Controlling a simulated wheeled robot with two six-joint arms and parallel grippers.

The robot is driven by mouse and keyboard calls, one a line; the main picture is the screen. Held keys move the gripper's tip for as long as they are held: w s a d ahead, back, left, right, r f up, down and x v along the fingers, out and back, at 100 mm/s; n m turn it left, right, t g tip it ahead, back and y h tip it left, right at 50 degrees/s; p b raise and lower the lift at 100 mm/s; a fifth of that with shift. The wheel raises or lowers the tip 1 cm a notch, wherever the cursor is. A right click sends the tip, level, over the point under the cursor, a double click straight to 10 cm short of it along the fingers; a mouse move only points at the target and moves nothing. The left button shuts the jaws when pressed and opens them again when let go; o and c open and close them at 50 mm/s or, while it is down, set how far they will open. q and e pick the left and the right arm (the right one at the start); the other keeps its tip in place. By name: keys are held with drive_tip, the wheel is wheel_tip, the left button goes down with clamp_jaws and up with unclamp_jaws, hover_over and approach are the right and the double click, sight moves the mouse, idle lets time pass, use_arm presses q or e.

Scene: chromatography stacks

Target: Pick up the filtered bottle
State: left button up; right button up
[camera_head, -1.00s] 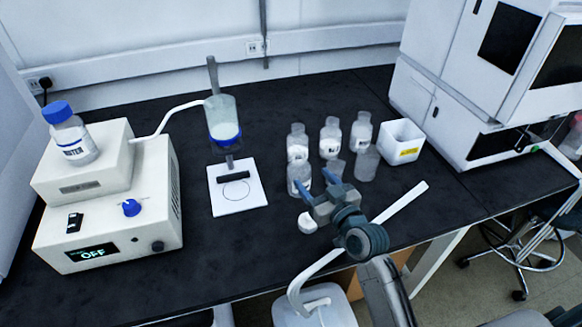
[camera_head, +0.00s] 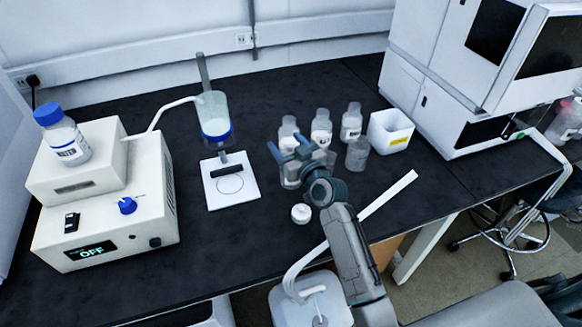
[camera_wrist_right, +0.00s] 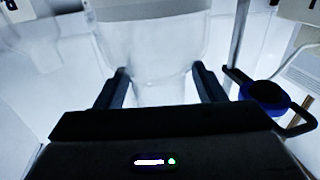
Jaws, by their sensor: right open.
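Several clear bottles with white labels stand on the black bench: one at back left (camera_head: 288,134), one in the middle (camera_head: 321,128), one at right (camera_head: 351,122). A nearer bottle (camera_head: 290,180) is partly hidden by my right gripper (camera_head: 287,145). I cannot read which one is the filtered bottle. My right gripper is open, its two fingers pointing toward the bottles. In the right wrist view, a blurred clear vessel (camera_wrist_right: 150,45) shows beyond and between the open fingers (camera_wrist_right: 160,75); I cannot tell whether they touch it. My left gripper is not in view.
A round white object (camera_head: 301,213) lies in front.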

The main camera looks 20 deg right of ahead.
clamp_jaws()
idle(0.3)
